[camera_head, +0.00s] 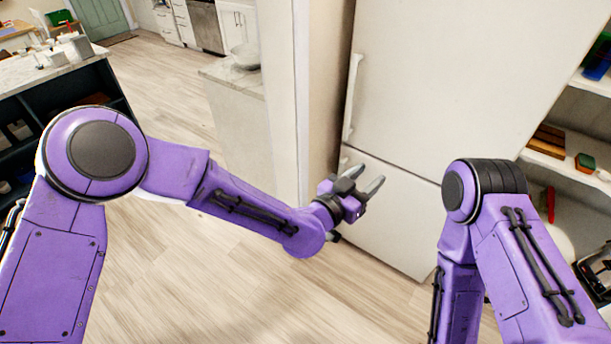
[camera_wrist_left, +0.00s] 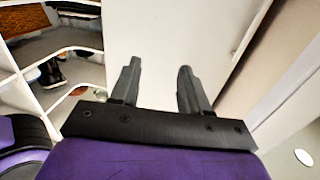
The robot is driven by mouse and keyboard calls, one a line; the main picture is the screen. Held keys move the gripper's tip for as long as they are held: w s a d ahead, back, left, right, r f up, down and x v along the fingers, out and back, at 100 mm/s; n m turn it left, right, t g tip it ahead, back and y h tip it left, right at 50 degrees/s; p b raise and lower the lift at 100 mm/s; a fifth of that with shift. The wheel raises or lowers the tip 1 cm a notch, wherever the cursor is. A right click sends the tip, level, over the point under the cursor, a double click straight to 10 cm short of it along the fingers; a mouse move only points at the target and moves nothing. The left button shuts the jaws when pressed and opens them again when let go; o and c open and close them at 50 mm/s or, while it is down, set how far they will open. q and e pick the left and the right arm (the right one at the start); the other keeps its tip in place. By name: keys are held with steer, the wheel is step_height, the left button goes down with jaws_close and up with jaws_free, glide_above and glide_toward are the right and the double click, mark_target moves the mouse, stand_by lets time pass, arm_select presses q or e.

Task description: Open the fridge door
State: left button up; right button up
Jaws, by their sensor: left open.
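The fridge (camera_head: 455,75) is off-white, with a tall upper door and a lower door (camera_head: 390,215); both look shut. A vertical bar handle (camera_head: 352,97) runs along the left edge of the upper door. My left gripper (camera_head: 370,177) is in front of the fridge, below that handle and near the seam between the doors. Its fingers are apart and empty, and it looks clear of the handle. In the left wrist view, the open fingers (camera_wrist_left: 157,67) point at the pale fridge front (camera_wrist_left: 160,35). My right arm shows at the right, but its gripper is out of view.
A pale wall end (camera_head: 285,100) stands left of the fridge. Shelves (camera_head: 565,155) with small items stand at the right and also show in the left wrist view (camera_wrist_left: 55,70). A dark island (camera_head: 75,80) is at the left. The wooden floor (camera_head: 175,260) is clear.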

arm_select(q)
steer(key=b+v, duration=0.3)
steer(key=v, duration=0.8)
steer(key=shift+w+a+b, duration=0.2)
steer(key=shift+a+b, duration=0.15)
steer(key=shift+b, duration=0.05)
arm_select(e)
steer(key=f, duration=0.2)
steer(key=w+f, duration=0.1)
steer(key=f, duration=0.1)
steer(key=shift+a, duration=0.2)
